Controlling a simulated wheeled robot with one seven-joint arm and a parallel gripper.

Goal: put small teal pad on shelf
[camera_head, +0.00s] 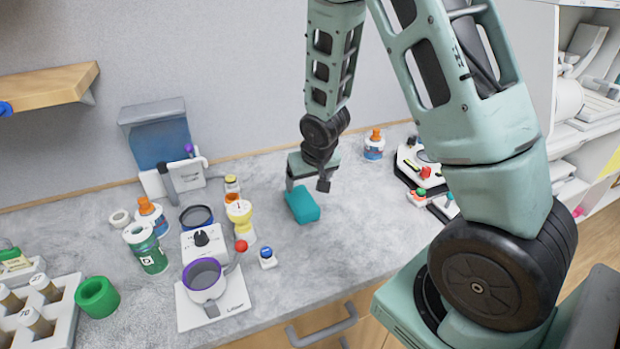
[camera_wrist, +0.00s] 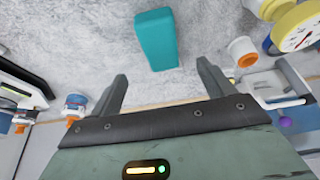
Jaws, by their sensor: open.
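The small teal pad (camera_head: 302,205) lies on the grey speckled counter, near the middle of the head view. It also shows as a teal block at the top centre of the wrist view (camera_wrist: 157,38). My gripper (camera_head: 308,187) is just above and beside the pad in the head view. Its two fingers are spread apart in the wrist view (camera_wrist: 162,90), with nothing between them. The pad lies beyond the fingertips. A wooden wall shelf (camera_head: 45,88) is at the upper left of the head view, with a small blue thing at its left end.
Left of the pad stand a yellow dial device (camera_head: 239,213), a blue-topped piece (camera_head: 267,257) and a white mixer (camera_head: 207,280). An orange-capped bottle (camera_head: 374,144) stands behind, to the right. A control box (camera_head: 420,168) is at right. The counter right of the pad is clear.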

